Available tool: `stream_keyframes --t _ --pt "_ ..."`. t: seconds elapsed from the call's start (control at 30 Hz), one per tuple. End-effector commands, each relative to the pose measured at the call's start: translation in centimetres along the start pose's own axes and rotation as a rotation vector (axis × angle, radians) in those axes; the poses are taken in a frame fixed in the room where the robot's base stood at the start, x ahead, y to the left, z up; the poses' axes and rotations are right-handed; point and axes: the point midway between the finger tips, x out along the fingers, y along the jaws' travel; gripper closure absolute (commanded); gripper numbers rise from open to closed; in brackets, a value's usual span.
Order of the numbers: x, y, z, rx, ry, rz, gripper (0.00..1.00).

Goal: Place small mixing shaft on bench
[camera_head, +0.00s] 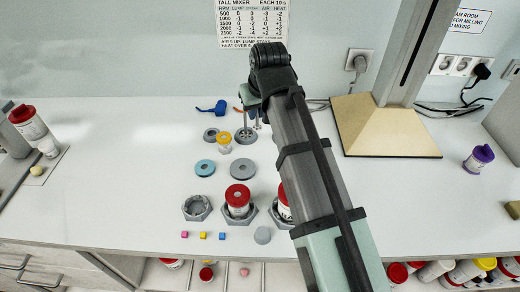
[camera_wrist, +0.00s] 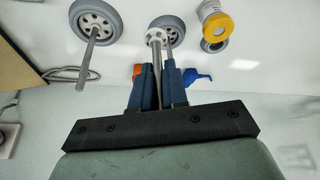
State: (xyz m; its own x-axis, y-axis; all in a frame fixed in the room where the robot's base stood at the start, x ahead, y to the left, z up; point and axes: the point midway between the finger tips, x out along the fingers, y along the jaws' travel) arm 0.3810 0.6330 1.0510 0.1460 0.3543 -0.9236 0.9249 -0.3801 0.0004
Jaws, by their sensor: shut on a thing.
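The small mixing shaft (camera_wrist: 155,44) is a thin grey rod with a wider collar at its far end. My gripper (camera_wrist: 161,72) has blue fingers shut on this rod in the wrist view. A grey disc (camera_wrist: 173,31) lies just behind the collar; I cannot tell whether they touch. A second grey shaft (camera_wrist: 82,72) stands upright on a larger wheel-like disc (camera_wrist: 95,24) to the left. In the head view my arm hides most of the gripper, and thin rods (camera_head: 247,117) show below it over a grey disc (camera_head: 245,136) on the bench (camera_head: 130,150).
A yellow-capped jar (camera_head: 224,143) stands close left, by a grey ring (camera_head: 211,134). A blue tool (camera_head: 218,108) lies behind. Red-capped jars (camera_head: 238,197) sit in hexagonal holders in front. The bench's left middle is clear. A column base (camera_head: 385,125) stands right.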

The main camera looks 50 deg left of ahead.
Motion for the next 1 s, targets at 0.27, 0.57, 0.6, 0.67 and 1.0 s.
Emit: stream_keyframes --t 0.27,0.57,0.6,0.67,1.0 --pt "3.9 0.0 1.8 0.001 -0.002 0.000 1.00" --pt "5.8 0.0 2.5 0.002 -0.002 0.001 1.00" --pt "6.3 0.0 2.7 0.002 -0.001 0.001 1.00" --pt "6.9 0.0 3.0 0.002 -0.001 0.001 1.00" --pt "8.2 0.0 3.4 0.002 0.001 0.001 1.00"
